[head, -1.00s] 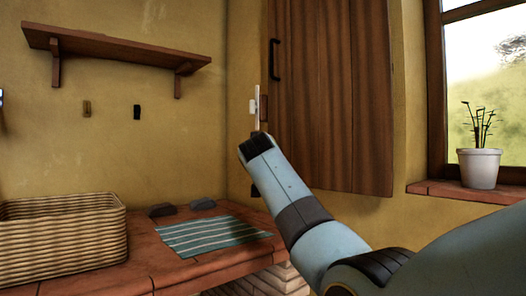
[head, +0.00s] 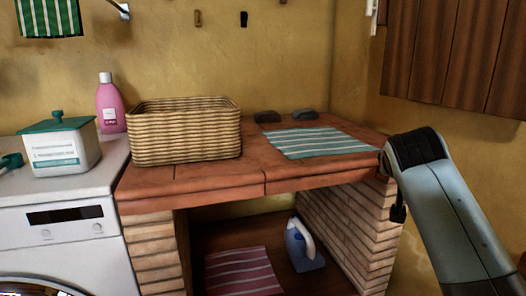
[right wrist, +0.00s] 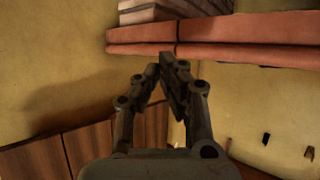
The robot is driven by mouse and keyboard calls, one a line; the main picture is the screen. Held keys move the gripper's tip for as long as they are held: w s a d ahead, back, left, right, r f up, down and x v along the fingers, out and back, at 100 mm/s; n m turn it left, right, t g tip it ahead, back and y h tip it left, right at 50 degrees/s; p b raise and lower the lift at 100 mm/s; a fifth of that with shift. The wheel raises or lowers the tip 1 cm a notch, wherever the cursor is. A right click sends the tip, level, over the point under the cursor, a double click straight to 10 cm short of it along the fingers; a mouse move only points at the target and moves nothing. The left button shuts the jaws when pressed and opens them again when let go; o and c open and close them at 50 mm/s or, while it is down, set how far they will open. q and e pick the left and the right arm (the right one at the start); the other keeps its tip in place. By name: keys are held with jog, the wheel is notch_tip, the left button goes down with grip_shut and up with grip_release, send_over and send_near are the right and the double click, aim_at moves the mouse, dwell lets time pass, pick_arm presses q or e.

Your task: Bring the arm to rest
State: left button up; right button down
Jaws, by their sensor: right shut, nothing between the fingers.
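My right arm (head: 455,215) comes in from the lower right of the head view, a blue-grey link with a dark joint at its upper end, beside the counter's right end. The gripper is mostly hidden behind that link. In the right wrist view my right gripper (right wrist: 167,64) is shut, its dark fingertips together with nothing held. The counter's edge (right wrist: 230,42) lies beyond the tips there. I cannot tell the gap between them. My left gripper is not in view.
A wicker basket (head: 185,150), a striped teal cloth (head: 320,143) and dark grey pieces (head: 293,116) lie on the tiled counter (head: 240,184). An iron (head: 304,247) stands below. A washing machine (head: 66,235) is at left. A wooden cabinet (head: 460,55) hangs at upper right.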

jog(key=s+d+f+n+g+y, duration=0.1)
jog(key=s+f+g, duration=0.1)
jog(key=s+f, duration=0.55)
jog(key=s+f+n+g+y, duration=0.15)
jog(key=s+f, duration=0.35)
jog(key=s, duration=0.6)
jog(key=s+a+f+n+g+y, duration=0.1)
jog(key=s+g, duration=0.2)
jog(key=s, duration=0.9)
jog(key=s+a+f+n+g+y, duration=0.1)
jog(key=s+a+f+g, duration=0.15)
jog(key=s, duration=0.95)
jog(key=s+d+f+g, duration=0.1)
jog(key=d+f, duration=0.1)
jog(key=f, duration=0.9)
jog(key=s+d+f, duration=0.1)
jog(key=f, duration=1)
jog(key=s+d+f+g+p, duration=0.1)
jog(key=s+f, duration=1.6)
jog(key=s, duration=0.3)
jog(key=shift+d, duration=0.15)
